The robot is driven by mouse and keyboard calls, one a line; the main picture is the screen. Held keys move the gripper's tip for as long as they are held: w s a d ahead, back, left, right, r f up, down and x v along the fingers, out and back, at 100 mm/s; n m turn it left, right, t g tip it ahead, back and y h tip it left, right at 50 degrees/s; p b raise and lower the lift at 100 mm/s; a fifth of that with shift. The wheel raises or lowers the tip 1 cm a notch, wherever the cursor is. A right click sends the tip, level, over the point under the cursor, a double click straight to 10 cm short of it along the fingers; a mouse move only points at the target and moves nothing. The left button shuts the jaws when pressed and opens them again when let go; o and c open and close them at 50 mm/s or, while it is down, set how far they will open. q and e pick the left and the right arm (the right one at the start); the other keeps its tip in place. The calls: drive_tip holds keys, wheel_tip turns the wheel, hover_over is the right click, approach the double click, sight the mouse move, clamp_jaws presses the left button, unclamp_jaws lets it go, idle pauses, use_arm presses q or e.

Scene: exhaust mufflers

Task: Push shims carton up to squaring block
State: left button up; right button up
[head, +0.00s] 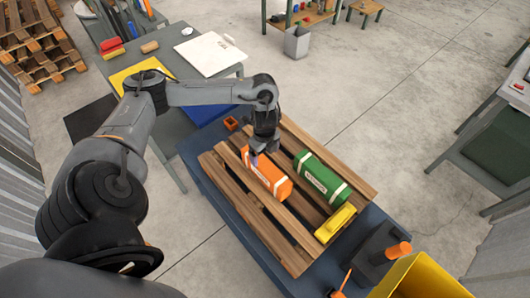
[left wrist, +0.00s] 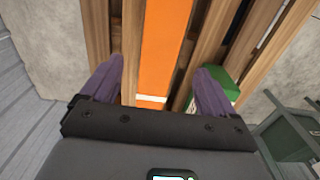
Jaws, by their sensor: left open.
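An orange box-like item (head: 267,174) with white bands and a label lies on a wooden pallet (head: 222,184). A green one (head: 322,179) with white bands and a label lies to its right. The labels are too small to read, so I cannot tell which is the shims carton. A yellow block (head: 335,223) sits near the pallet's right corner; I cannot tell if it is the squaring block. My left gripper (head: 256,158) is open over the orange item's far end. In the left wrist view, the orange item (left wrist: 165,50) shows between the fingers (left wrist: 156,80), the green one (left wrist: 214,78) by the right finger.
The pallet rests on a blue table (head: 220,211). A dark fixture (head: 376,250) with an orange handle stands at the near right, beside a yellow bin (head: 425,278). A bench with a white board (head: 210,54) stands behind.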

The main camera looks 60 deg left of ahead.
sight(265, 164)
use_arm(q)
wheel_tip(265, 164, down, 9)
drive_tip(key=b, duration=0.4)
drive_tip(key=shift+f, duration=0.15)
drive_tip(key=shift+f+b, duration=0.35)
drive_tip(key=shift+f, duration=0.4)
drive_tip(key=c, duration=1.3)
drive_tip(key=shift+o, duration=0.2)
drive_tip(key=shift+d+r, duration=0.1)
drive_tip(key=shift+d, duration=0.05)
